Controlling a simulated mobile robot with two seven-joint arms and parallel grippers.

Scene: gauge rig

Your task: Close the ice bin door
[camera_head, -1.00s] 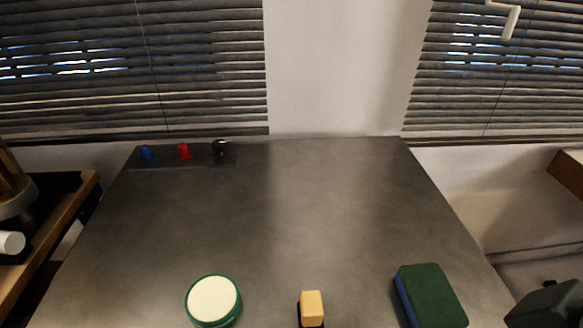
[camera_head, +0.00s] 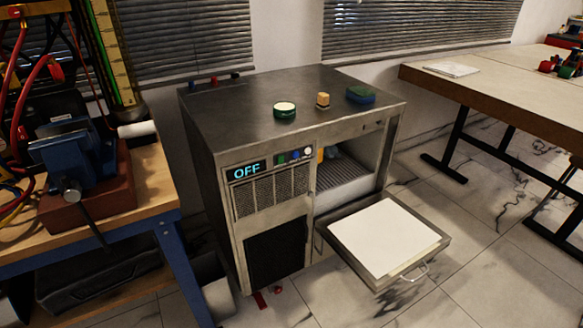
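The ice machine (camera_head: 262,130) is a grey metal cabinet with a display reading "OFF". Its ice bin door (camera_head: 341,240) is hinged down and open, lying about level in front of the bin opening (camera_head: 344,172). A white sheet or panel (camera_head: 383,234) covers the door's upturned inner face. A metal handle (camera_head: 415,271) shows at the door's front edge. Neither of my grippers is in view.
A round green-and-white item (camera_head: 285,109), a tan block (camera_head: 323,99) and a green-blue sponge (camera_head: 360,95) sit on the machine's top. A wooden workbench with a blue vise (camera_head: 68,155) stands left. A table (camera_head: 510,85) stands right. Tiled floor is open in front right.

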